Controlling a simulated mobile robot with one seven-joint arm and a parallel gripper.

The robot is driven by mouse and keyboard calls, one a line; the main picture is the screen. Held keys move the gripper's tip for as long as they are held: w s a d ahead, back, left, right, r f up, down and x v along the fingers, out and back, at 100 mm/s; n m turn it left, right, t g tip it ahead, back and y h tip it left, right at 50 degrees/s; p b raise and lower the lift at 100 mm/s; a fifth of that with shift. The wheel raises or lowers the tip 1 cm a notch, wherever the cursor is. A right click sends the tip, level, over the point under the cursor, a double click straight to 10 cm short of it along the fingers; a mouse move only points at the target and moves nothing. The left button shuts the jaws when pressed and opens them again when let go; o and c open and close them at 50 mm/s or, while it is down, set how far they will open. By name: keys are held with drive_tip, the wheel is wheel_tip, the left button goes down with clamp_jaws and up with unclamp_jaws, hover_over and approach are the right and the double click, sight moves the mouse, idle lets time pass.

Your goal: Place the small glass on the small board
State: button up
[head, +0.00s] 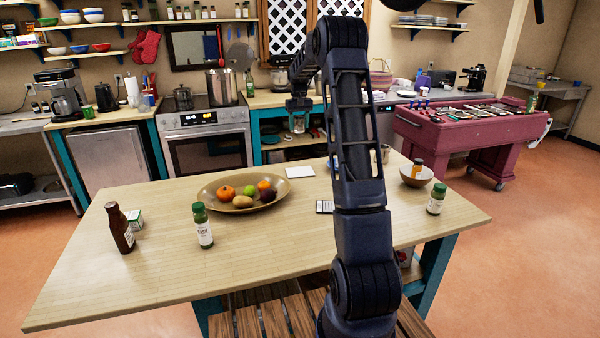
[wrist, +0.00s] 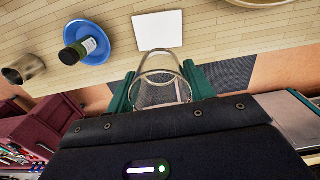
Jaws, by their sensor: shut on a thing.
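My gripper (head: 299,104) is shut on the small glass (wrist: 160,88), a clear, see-through tumbler. In the wrist view the glass sits between the green fingers of my gripper (wrist: 162,92), its rim facing up the picture. In the head view the glass (head: 299,125) shows faintly below my gripper, held in the air. The small board is a plain white square (wrist: 158,30) lying flat and bare on the wooden table, above the glass in the wrist view. In the head view the board (head: 300,172) lies near the table's far edge, below my gripper in the picture.
A wide fruit bowl (head: 240,203) stands left of the board. Bare tabletop surrounds the board.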

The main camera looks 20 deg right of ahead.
drive_tip(key=shift+d+f, duration=0.25)
drive_tip(key=shift+f, duration=0.15)
wheel_tip(320, 180, down, 19)
drive_tip(key=shift+f, duration=0.1)
drive_tip(key=shift+f, duration=0.1)
idle(0.3)
drive_tip(key=o, duration=1.2)
drive_tip(key=shift+c, duration=0.2)
